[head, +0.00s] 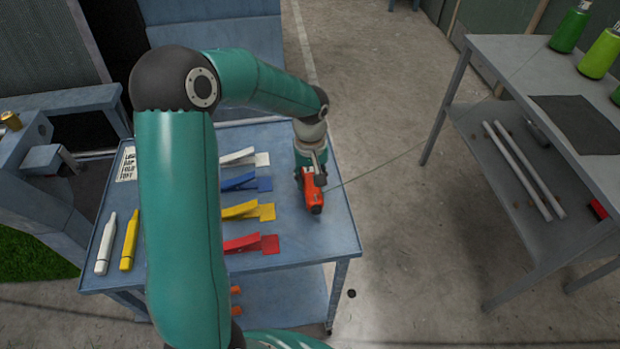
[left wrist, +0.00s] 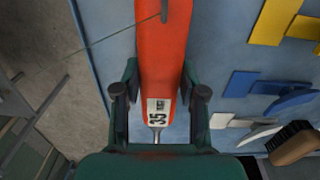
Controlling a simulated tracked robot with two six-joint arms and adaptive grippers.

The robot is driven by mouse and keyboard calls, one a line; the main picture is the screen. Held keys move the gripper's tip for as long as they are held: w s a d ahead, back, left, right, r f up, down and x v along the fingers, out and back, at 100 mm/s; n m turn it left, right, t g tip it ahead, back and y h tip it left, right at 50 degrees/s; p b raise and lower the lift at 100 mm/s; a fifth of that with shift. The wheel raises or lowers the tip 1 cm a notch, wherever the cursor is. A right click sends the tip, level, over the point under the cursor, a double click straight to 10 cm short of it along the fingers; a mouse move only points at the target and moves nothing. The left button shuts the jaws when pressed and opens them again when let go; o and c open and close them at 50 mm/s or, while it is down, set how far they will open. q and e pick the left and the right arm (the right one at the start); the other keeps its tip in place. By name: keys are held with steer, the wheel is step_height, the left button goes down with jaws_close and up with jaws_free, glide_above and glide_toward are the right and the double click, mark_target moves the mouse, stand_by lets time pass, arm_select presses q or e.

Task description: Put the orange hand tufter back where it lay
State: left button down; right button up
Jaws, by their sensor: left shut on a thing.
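The orange hand tufter (head: 315,198) is over the right part of the blue cart top (head: 318,243) in the head view. My left gripper (head: 312,172) is shut on it from above. In the left wrist view the orange body (left wrist: 163,50) runs between the two fingers of my left gripper (left wrist: 158,110). A white label reading 35 and a metal tip show near the fingers. A thin cord leads from the tufter off to the right in the head view. Whether the tufter touches the cart top, I cannot tell. My right gripper is not in view.
White, blue (head: 240,182), yellow (head: 243,210) and red (head: 250,244) clips lie in a column left of the tufter. White (head: 106,243) and yellow (head: 130,240) marker-like tools lie at the cart's left. A grey table (head: 500,70) with green bottles stands right, across open floor.

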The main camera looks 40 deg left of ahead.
mark_target(311, 177)
arm_select(q)
steer(key=shift+w+f, duration=0.1)
steer(key=shift+f, duration=0.4)
steer(key=c, duration=0.7)
jaws_free()
steer(key=shift+o, duration=0.2)
steer(key=shift+r, duration=0.1)
step_height(311, 177, up, 12)
steer(key=shift+b, duration=0.4)
